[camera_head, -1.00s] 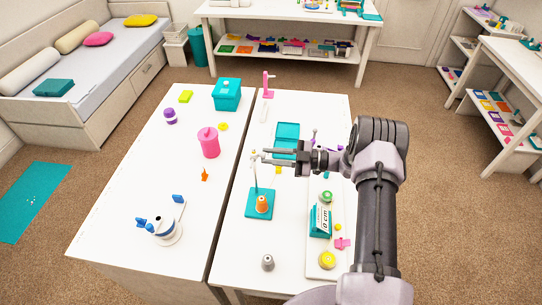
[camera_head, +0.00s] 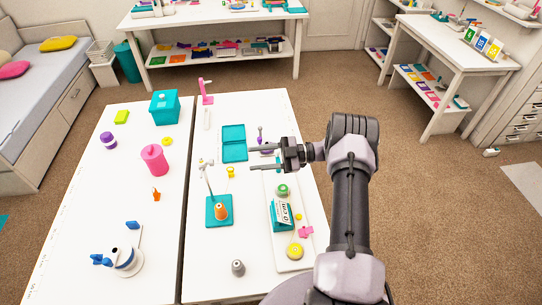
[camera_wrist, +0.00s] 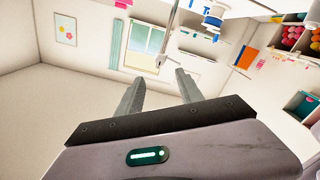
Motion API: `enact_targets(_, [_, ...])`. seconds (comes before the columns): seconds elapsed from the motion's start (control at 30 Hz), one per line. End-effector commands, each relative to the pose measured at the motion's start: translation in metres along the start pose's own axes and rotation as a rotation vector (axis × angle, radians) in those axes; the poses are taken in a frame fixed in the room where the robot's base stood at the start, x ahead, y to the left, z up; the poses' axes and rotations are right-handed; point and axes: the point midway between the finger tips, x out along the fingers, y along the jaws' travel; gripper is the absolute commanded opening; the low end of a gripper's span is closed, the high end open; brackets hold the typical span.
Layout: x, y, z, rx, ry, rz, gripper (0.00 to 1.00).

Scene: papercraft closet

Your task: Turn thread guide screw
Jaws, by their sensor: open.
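A thread stand with a teal square base (camera_head: 211,221) stands on the white table, holding an orange cone (camera_head: 221,211). Its thin upright post (camera_head: 208,182) has a small fitting at the top (camera_head: 203,162), where the guide and its screw are too small to tell apart. My gripper (camera_head: 252,158) is open and empty, to the right of the post top, with its fingers pointing left. In the wrist view, a thin post (camera_wrist: 173,25) with a small end piece shows beyond my open fingertips (camera_wrist: 157,77), apart from them.
A teal open case (camera_head: 234,133) lies beyond the stand. A white board (camera_head: 294,262) with a teal "0 cm" block (camera_head: 281,214) and a green spool (camera_head: 283,190) lies right of it. A grey cone (camera_head: 238,267) stands in front. A pink canister (camera_head: 155,160) stands left.

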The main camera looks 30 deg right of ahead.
Motion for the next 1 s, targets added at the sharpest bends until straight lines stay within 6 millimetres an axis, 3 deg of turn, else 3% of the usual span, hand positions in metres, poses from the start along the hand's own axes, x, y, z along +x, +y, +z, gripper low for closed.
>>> enact_targets(0.1, [-0.029,0.000,0.001,-0.001,-0.002,0.002,0.44])
enact_targets(0.23, [-0.048,0.000,0.001,0.000,0.001,0.001,0.44])
enact_targets(0.73, [-0.055,0.000,0.000,0.000,0.001,0.000,0.44])
enact_targets(0.87, [-0.038,0.006,-0.016,-0.151,-0.025,-0.088,0.44])
enact_targets(1.0, [0.018,0.004,-0.080,-0.739,-0.041,-0.422,0.44])
